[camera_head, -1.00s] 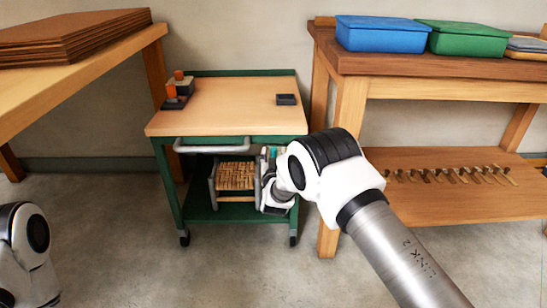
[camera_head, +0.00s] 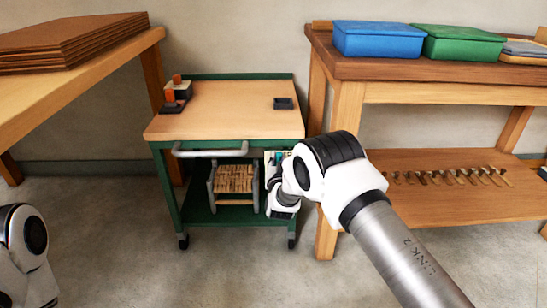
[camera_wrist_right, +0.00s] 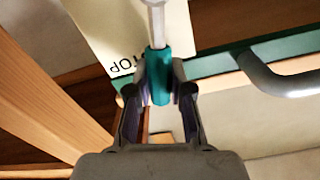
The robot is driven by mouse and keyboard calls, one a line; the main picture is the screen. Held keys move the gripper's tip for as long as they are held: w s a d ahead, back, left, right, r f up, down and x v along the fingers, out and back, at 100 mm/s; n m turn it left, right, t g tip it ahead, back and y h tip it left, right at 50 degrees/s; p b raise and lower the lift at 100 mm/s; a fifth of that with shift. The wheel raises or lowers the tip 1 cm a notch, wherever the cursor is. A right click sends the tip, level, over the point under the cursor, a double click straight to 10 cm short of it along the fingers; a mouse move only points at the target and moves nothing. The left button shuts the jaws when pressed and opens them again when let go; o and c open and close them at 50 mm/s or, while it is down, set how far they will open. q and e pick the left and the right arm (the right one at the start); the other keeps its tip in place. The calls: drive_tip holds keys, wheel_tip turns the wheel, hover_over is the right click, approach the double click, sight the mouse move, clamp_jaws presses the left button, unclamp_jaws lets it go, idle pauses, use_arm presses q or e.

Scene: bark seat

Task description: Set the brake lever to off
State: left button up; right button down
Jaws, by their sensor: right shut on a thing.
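The brake lever (camera_wrist_right: 158,70) shows in the right wrist view as a pale shaft with a teal grip. It stands in front of a cream plate (camera_wrist_right: 112,28) with dark lettering, of which "TOP" is legible. My right gripper (camera_wrist_right: 160,92) is shut on the teal grip, one finger on each side. In the head view the right gripper (camera_head: 272,174) is at the right front of the green cart (camera_head: 168,190), and its fingertips are largely hidden by my wrist. Part of the plate (camera_head: 272,157) shows there. My left gripper is out of view; only its arm shows at the left edge.
The cart has a wooden top (camera_head: 225,110) and a grey handle (camera_head: 210,153) along its front. A small woven stool (camera_head: 233,180) is inside it. A workbench (camera_head: 350,100) stands close on the right, another table (camera_head: 110,65) on the left. The floor in front is clear.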

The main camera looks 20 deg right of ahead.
drive_tip(key=s+d+f+m, duration=0.1)
drive_tip(key=d+f+m, duration=0.4)
drive_tip(key=m, duration=0.8)
drive_tip(key=shift+s+d+f, duration=0.15)
drive_tip(key=shift+s+f, duration=0.1)
drive_tip(key=shift+f, duration=0.25)
drive_tip(key=c, duration=1)
unclamp_jaws()
drive_tip(key=shift+f, duration=0.1)
drive_tip(key=v, duration=1.2)
